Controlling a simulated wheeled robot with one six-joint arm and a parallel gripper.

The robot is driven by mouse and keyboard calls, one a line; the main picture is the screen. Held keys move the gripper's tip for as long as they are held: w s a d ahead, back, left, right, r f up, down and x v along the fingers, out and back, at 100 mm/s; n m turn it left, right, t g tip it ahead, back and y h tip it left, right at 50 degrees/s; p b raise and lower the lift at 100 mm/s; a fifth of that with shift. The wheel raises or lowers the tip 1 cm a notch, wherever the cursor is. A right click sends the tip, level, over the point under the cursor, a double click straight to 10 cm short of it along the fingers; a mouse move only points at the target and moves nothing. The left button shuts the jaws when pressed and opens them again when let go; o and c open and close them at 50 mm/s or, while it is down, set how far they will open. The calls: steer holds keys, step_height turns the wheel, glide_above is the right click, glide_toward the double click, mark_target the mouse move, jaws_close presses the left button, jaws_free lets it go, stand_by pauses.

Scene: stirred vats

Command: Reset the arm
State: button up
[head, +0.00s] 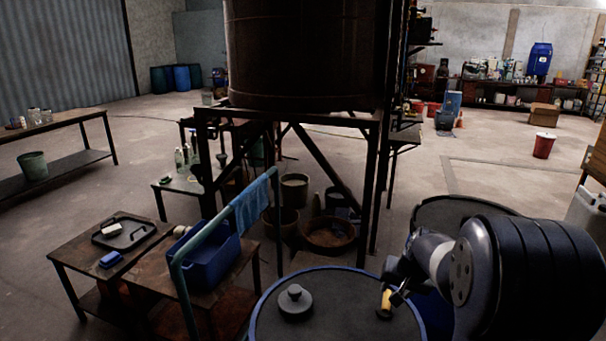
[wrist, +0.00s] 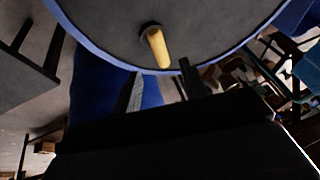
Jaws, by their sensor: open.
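My arm reaches in from the right in the head view. My gripper (head: 397,292) is at the right part of the dark, blue-rimmed vat top (head: 335,312). A short yellow handle (head: 386,299) stands on that top, right by the gripper. In the wrist view my gripper (wrist: 161,84) shows two dark fingers set apart, with nothing held between them. The yellow handle (wrist: 158,48) lies just beyond the fingertips, on a dark round base; I cannot tell whether a finger touches it.
A grey knob (head: 295,301) sits on the vat top's left part. A blue crate (head: 206,258) and a green rail with a blue cloth (head: 251,206) stand to the left. A large tank on a steel frame (head: 372,190) rises behind. Open floor (head: 490,185) lies at the back right.

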mark_target(388, 301)
steer(key=x, duration=0.7)
steer(key=shift+f, duration=0.1)
steer(key=shift+r+p, duration=0.25)
steer(key=shift+p, duration=0.3)
steer(key=shift+m, duration=0.4)
steer(key=shift+f, duration=0.15)
steer(key=shift+f+n+b, duration=0.1)
steer(key=shift+n+b, duration=0.2)
steer(key=shift+b, duration=0.25)
